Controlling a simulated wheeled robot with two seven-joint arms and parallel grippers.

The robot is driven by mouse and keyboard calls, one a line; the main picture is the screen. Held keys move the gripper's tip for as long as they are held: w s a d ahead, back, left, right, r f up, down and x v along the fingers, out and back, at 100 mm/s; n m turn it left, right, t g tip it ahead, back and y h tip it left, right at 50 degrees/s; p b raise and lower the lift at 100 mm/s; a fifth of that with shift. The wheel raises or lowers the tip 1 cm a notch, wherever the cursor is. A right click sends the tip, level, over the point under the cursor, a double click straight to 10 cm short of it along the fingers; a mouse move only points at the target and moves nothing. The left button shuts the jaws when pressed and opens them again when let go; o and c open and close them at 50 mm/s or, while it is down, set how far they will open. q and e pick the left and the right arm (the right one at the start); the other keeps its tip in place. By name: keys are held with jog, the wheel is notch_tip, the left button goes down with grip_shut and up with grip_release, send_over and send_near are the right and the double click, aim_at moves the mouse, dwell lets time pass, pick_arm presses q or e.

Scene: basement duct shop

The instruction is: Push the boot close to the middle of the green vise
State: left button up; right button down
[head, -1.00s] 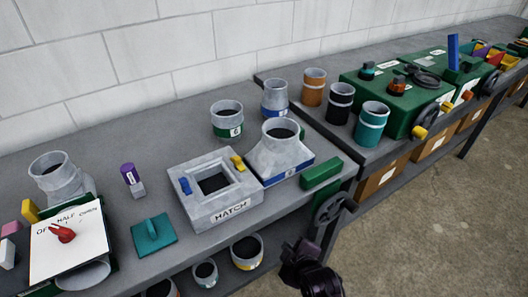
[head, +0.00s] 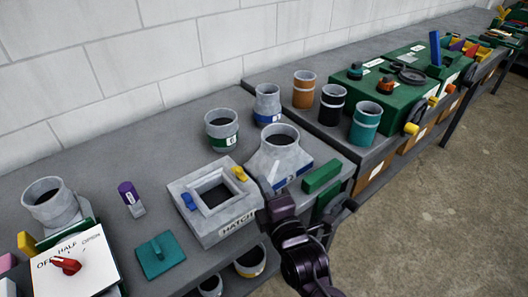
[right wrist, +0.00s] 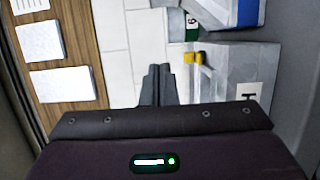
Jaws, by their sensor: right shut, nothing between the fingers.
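The boot (head: 279,152) is a grey sheet-metal fitting with a round open top, a flared body and a blue-edged base. It stands on the bench to the right of the hatch box. The green vise (head: 321,176) is at the bench's front edge, right of the boot, with its handwheel partly hidden below. A gap shows between boot and vise. My right gripper (head: 270,187) is shut and empty, in front of the boot's lower front in the head view; contact cannot be told. Its closed fingers show in the right wrist view (right wrist: 158,85). My left gripper is out of view.
The grey hatch box (head: 240,220) with blue and yellow latches stands left of my right gripper. A green-banded collar (head: 223,145) and a blue-banded collar (head: 268,118) stand behind the boot. Orange, black and teal cylinders are on the neighbouring bench.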

aim_at(293, 148)
jog(key=p+x, duration=0.2)
jog(key=x, duration=0.8)
jog(key=shift+r, duration=0.15)
jog(key=d, duration=0.1)
jog(key=w+d+p, duration=0.1)
jog(key=d, duration=0.1)
jog(key=shift+w, duration=0.2)
jog(key=shift+d, duration=0.3)
jog(key=shift+w, duration=0.15)
jog(key=w+d, duration=0.1)
jog(key=d, duration=0.1)
jog(key=w+d, duration=0.3)
jog(key=d, duration=0.1)
jog(key=shift+w+d, duration=0.2)
jog(key=shift+d, duration=0.2)
jog(key=shift+s, duration=0.1)
jog(key=shift+a, duration=0.1)
